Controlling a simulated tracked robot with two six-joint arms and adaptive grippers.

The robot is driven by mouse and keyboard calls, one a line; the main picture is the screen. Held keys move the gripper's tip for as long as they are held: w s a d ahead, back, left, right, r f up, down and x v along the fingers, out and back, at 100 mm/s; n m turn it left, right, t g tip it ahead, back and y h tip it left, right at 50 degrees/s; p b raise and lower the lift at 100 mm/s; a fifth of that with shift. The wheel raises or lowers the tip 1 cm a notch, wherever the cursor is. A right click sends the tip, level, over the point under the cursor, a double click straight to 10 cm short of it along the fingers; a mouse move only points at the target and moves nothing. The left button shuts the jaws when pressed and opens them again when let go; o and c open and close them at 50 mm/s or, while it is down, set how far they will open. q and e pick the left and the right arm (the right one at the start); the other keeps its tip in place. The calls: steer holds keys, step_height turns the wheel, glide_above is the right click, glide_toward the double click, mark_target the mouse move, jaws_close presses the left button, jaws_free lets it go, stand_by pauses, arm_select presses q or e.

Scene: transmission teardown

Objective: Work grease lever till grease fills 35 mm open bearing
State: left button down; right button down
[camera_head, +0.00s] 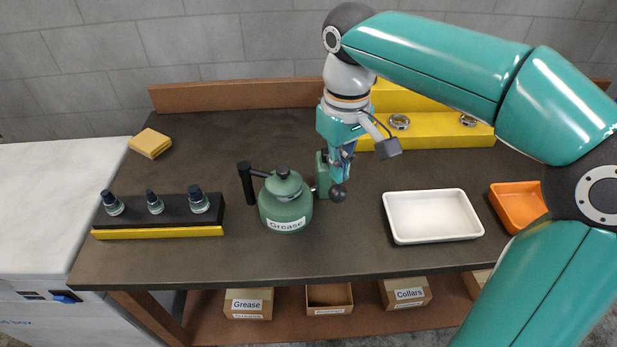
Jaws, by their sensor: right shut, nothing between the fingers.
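The green grease pot (286,207), labelled "Grease", stands upright on the dark bench near its middle. It has a black knob on top and a black upright handle (247,183) on its left. A green block (322,177) stands at its right side, with a dark ball (338,193) in front. My right gripper (341,176) points down just above the ball, shut and empty; whether it touches the ball I cannot tell. Silver rings sit on the yellow stepped rack, one (400,121) left and one (468,120) right; which is the 35 mm bearing is unclear. My left gripper is out of view.
A white tray (432,235) and an orange bin (514,205) stand to the right. A black rack (176,213) with small bottles and a yellow sponge (150,143) are at left. The yellow rack (440,135) stands behind. Labelled boxes sit on the shelf below.

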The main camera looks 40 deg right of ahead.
mark_target(337, 191)
steer(key=shift+f, duration=0.1)
stand_by(0.4)
steer(key=shift+f+b, duration=2.95)
steer(key=shift+f, duration=1.2)
steer(key=shift+f, duration=0.2)
step_height(337, 191, up, 9)
steer(key=p, duration=0.8)
steer(key=shift+f, duration=0.2)
steer(key=shift+f+b, duration=2.8)
steer(key=shift+f, duration=0.9)
step_height(337, 191, up, 8)
steer(key=p, duration=0.7)
steer(key=shift+f, duration=0.1)
